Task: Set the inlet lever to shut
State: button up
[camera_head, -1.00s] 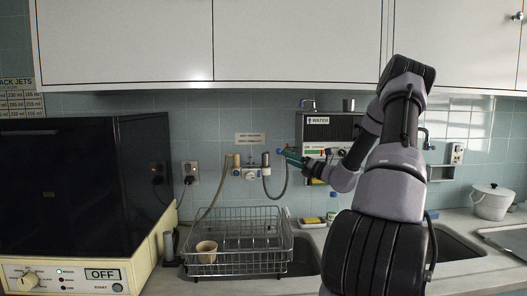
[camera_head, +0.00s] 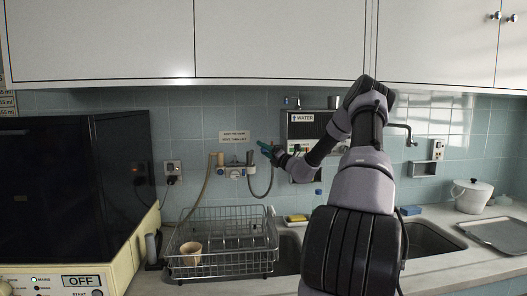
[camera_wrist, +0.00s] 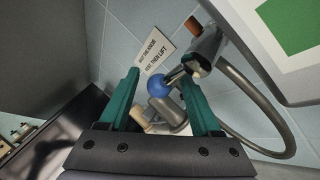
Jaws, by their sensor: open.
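The inlet lever is a metal rod with a blue ball knob (camera_wrist: 158,85) in the wrist view. It shows between my fingers and farther from the camera, near a wall fitting. My gripper (camera_head: 267,149), with teal fingers, is open and empty to the upper right of the fitting. In the wrist view my gripper (camera_wrist: 162,80) has its fingers on either side of the knob; contact cannot be seen.
A sign (camera_head: 234,137) about the knob is above the fitting. A grey hose (camera_wrist: 255,110) loops right of the lever. A water heater (camera_head: 305,130) hangs to the right. Below are a wire dish rack (camera_head: 222,250) with a cup (camera_head: 191,252), and a sink.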

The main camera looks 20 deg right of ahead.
jog(key=shift+w, duration=0.1)
grip_shut()
dwell(1.4)
